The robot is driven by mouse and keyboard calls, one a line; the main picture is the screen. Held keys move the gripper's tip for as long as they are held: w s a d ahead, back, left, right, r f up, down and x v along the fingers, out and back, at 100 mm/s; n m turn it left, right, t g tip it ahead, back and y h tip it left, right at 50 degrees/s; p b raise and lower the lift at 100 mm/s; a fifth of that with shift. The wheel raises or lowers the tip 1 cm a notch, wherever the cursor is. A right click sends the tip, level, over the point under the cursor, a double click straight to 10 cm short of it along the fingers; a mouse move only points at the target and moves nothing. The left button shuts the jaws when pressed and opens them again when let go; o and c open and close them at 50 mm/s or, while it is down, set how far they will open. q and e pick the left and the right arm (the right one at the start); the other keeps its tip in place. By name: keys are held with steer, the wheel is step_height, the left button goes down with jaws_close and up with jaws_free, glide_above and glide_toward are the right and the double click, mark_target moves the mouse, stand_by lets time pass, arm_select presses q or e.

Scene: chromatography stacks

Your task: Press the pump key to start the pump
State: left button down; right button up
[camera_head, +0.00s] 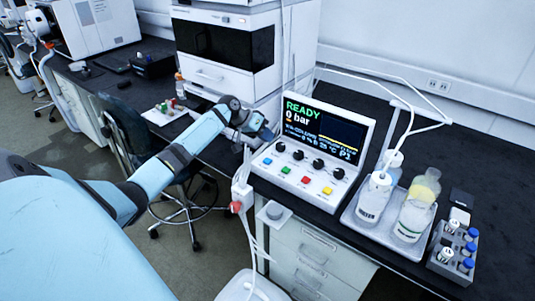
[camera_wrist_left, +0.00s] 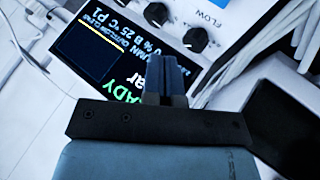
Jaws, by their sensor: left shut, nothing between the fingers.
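The control unit (camera_head: 345,160) stands on the dark bench, its screen (camera_head: 325,130) reading READY and 0 bar. Its sloped front has a row of black knobs and, below them, a blue key (camera_head: 267,161), a green key (camera_head: 286,169), a red key (camera_head: 305,180) and a yellow key (camera_head: 327,190). Their labels are too small to read, so I cannot tell which is the pump key. My left gripper (camera_head: 268,132) is shut and empty by the panel's left end, near the leftmost knob. Its closed fingers (camera_wrist_left: 166,78) show before the screen (camera_wrist_left: 105,45) in the left wrist view.
Right of the unit, a white tray (camera_head: 357,223) holds bottles, and a rack (camera_head: 441,267) holds blue-capped vials. A white instrument stack (camera_head: 290,50) rises behind. White tubing arches over the bench.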

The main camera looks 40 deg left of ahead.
arm_select(q)
steer(key=b, duration=0.3)
glide_above(267, 159)
step_height(267, 159, down, 4)
steer(key=shift+f, duration=0.95)
steer(key=shift+f+b, duration=0.15)
steer(key=shift+b, duration=0.15)
arm_select(e)
steer(key=shift+w+a+f, duration=0.1)
steer(key=shift+a+f, duration=0.05)
steer(key=shift+f, duration=0.3)
steer(key=shift+w+a+f, duration=0.1)
steer(key=shift+a+f, duration=0.05)
steer(key=shift+f, duration=0.3)
steer(key=shift+w, duration=0.1)
arm_select(q)
steer(key=shift+f, duration=0.15)
arm_select(e)
steer(key=shift+r, duration=0.1)
arm_select(q)
steer(key=shift+f, duration=0.3)
